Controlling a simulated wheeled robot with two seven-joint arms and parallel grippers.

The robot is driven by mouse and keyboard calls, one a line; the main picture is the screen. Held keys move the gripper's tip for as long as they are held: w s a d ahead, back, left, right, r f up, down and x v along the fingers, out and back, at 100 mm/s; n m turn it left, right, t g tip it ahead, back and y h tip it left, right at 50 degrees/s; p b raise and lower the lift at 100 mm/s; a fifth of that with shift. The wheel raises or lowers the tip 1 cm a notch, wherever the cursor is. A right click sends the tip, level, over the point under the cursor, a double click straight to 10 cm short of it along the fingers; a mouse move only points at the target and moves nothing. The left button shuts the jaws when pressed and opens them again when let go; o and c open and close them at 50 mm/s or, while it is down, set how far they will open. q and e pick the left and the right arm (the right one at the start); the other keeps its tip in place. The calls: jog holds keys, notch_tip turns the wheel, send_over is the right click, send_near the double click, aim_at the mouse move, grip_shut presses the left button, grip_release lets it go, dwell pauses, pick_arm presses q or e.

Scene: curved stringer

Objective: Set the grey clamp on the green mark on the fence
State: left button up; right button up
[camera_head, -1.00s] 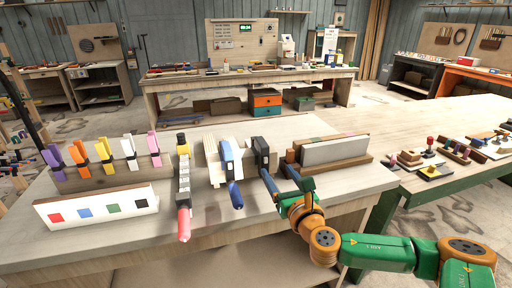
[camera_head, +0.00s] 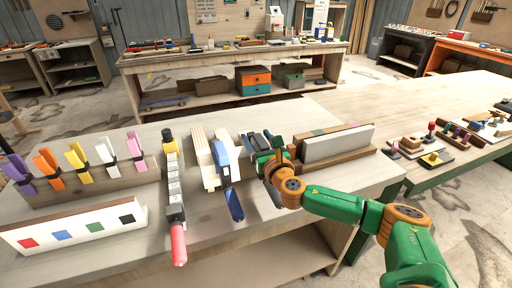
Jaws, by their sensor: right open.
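A dark grey clamp (camera_head: 257,141), the one that best fits the task's grey clamp, lies on the workbench right of a blue clamp (camera_head: 222,155). My right gripper (camera_head: 267,160) is open at this dark clamp and covers part of it. I cannot tell whether they touch. A brown wooden fence (camera_head: 284,151) with a pale board in front stands just right of the gripper. A small green mark (camera_head: 318,132) shows on its top edge. My left gripper is not in view.
A clamp with a red handle (camera_head: 179,245) lies left of the blue one. Several coloured spring clamps sit on a wooden rack (camera_head: 95,182) at the left. A white block (camera_head: 80,228) with coloured squares stands before it. The front of the workbench is mostly clear.

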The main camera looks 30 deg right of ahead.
jog(key=shift+w+f, duration=0.1)
jog(key=shift+w, duration=0.1)
jog(key=shift+s, duration=0.2)
jog(key=c, duration=0.5)
grip_shut()
jog(key=shift+r, duration=0.2)
dwell(0.3)
